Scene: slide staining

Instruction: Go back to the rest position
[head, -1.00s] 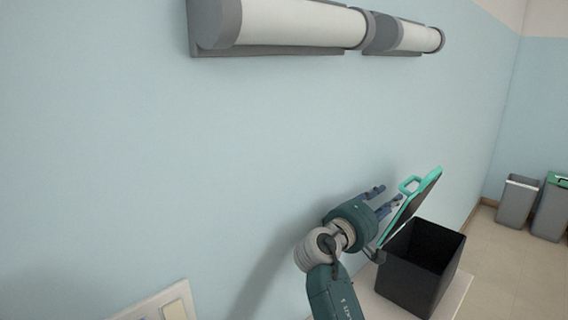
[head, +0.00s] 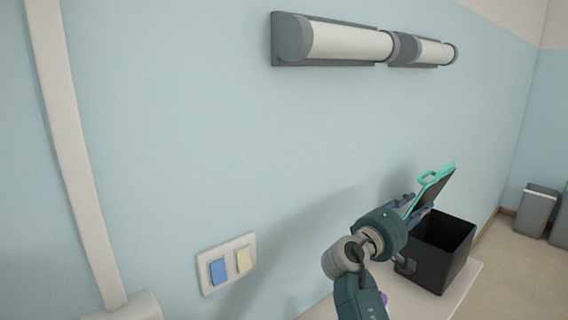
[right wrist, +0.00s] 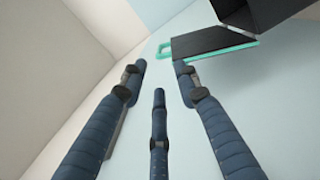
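My right gripper (head: 412,206) is raised beside the black box at the right of the head view. In the right wrist view its blue fingers (right wrist: 160,82) are spread apart with nothing between them, so it is open and empty. My left gripper is not in the head view.
An open black box (head: 440,258) with a teal-rimmed lid (head: 432,188) stands on a pale surface (head: 466,284) close to my right gripper. The lid also shows in the right wrist view (right wrist: 205,50). A wall with a switch plate (head: 228,262) and lamps (head: 345,42) is ahead. A grey bin (head: 537,210) stands far right.

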